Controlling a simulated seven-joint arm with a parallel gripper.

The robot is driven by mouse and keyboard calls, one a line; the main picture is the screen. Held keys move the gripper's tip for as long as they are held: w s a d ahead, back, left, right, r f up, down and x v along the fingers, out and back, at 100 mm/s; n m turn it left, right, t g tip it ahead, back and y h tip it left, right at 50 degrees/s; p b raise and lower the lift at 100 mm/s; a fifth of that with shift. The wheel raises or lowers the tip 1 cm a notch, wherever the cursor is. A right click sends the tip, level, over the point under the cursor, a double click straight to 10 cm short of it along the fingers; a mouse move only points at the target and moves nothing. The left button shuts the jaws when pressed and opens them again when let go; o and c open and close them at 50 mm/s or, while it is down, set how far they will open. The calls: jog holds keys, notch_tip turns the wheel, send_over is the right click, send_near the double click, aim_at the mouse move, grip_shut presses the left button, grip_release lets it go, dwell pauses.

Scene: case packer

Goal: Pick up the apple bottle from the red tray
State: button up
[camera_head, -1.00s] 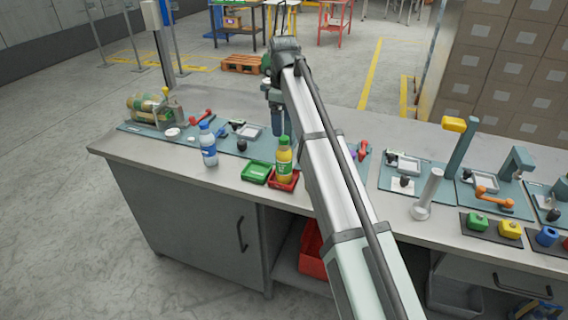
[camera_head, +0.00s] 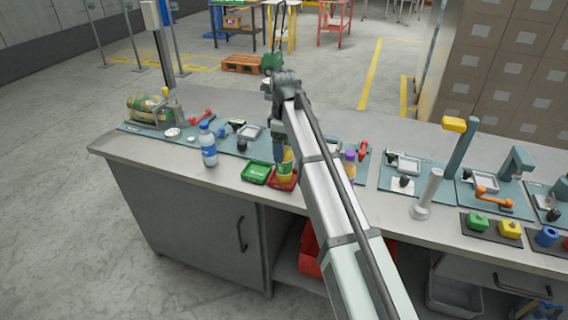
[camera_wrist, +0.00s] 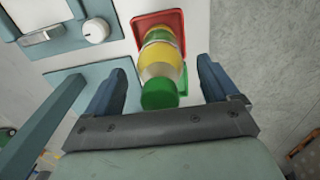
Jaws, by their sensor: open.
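The apple bottle (camera_head: 284,169) is yellow with a green label and stands on the red tray (camera_head: 283,187) near the counter's front edge. In the head view my gripper (camera_head: 279,150) is just above and beside it, hiding its top. In the wrist view the bottle (camera_wrist: 162,62) stands on the red tray (camera_wrist: 143,21), its green cap towards me. My gripper (camera_wrist: 160,88) is open, with one finger on each side of the cap and a gap to both. It does not touch the bottle in that view.
A green tray (camera_head: 255,173) lies directly left of the red tray. A blue-capped bottle (camera_head: 208,146) stands further left. A purple-capped bottle (camera_head: 349,165) stands to the right behind my arm. Fixtures with handles line the counter's back.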

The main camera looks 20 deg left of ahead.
jog(key=shift+c, duration=0.2)
grip_shut()
dwell(0.6)
